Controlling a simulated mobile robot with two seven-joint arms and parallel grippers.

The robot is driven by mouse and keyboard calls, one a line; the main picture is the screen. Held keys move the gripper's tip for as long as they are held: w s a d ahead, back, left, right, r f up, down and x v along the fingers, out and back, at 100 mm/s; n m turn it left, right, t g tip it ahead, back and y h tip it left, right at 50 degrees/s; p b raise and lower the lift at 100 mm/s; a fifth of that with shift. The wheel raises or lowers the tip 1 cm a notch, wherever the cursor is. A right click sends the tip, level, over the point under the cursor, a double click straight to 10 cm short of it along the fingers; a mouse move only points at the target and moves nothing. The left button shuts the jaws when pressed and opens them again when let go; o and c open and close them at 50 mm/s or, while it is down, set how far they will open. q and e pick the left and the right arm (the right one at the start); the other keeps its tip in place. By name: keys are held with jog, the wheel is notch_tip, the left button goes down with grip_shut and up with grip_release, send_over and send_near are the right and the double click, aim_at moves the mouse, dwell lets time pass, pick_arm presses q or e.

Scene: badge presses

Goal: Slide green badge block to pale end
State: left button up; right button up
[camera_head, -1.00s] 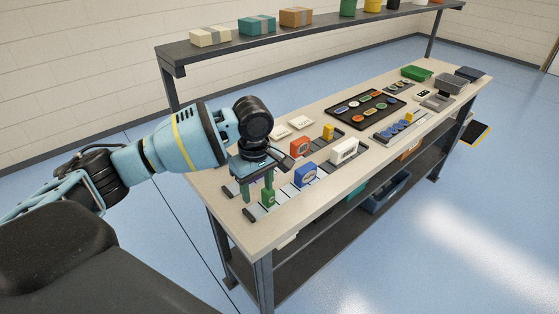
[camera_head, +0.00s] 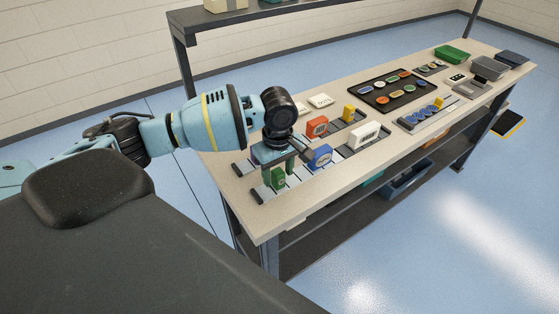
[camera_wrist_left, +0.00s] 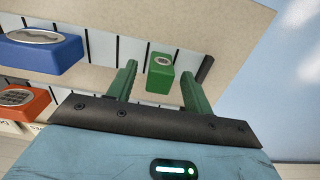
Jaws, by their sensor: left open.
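The green badge block (camera_head: 278,180) stands near the left end of the front slide track (camera_head: 266,193), close to the dark end stop (camera_head: 257,197). My left gripper (camera_head: 277,174) is open, pointing down at the block with its green fingers apart. In the left wrist view the green block (camera_wrist_left: 160,74) appears between the two fingers of the left gripper (camera_wrist_left: 162,82), with a gap visible on each side. I cannot tell how far down the fingers reach beside it. My right gripper is not in view.
A blue block (camera_head: 320,156) stands farther right on the front track. A black tray (camera_head: 396,91) of badges lies farther along the bench. The shelf (camera_head: 240,16) runs above.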

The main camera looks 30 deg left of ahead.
aim_at(264, 193)
pick_arm(q)
jog(key=shift+f, duration=1.1)
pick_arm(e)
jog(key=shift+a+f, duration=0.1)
